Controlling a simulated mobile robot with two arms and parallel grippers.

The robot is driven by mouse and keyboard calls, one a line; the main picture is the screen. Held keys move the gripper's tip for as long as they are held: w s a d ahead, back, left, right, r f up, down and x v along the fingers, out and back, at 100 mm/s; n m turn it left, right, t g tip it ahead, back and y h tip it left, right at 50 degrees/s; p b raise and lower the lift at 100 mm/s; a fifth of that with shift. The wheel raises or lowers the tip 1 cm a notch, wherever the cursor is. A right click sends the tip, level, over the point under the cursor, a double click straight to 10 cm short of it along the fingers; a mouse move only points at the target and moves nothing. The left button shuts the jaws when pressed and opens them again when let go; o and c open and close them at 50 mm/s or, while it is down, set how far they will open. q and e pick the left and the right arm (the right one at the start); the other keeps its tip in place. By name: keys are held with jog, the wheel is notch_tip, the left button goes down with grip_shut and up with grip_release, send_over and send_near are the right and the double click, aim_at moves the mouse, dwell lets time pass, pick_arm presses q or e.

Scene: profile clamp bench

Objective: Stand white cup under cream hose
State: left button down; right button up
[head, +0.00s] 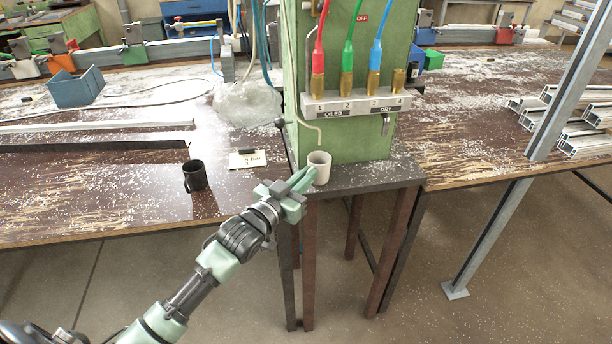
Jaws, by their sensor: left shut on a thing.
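The white cup (320,169) is upright at the front left of the small dark stand, below the green cabinet. The cream hose (312,128) curves down from the left end of the manifold, and its lower end is just above the cup's mouth in the picture. My left gripper (308,181) reaches in from the lower left and is shut on the cup's near left side. Whether the cup's base touches the stand is hard to tell. My right gripper is not in view.
The grey manifold (357,104) carries red, green and blue hoses above brass fittings. A black mug (195,176) stands on the left bench beside a small white card (247,159). The dark stand (385,174) has bare room right of the cup. A slanted metal post (540,140) rises at right.

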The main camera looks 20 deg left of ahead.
pick_arm(q)
jog(key=shift+f, duration=0.1)
jog(key=c, duration=1.5)
grip_release()
jog(key=s+a+p, duration=0.2)
jog(key=s+p, duration=0.2)
jog(key=s, duration=0.6)
jog(key=shift+p, duration=0.35)
jog(key=shift+w, duration=0.1)
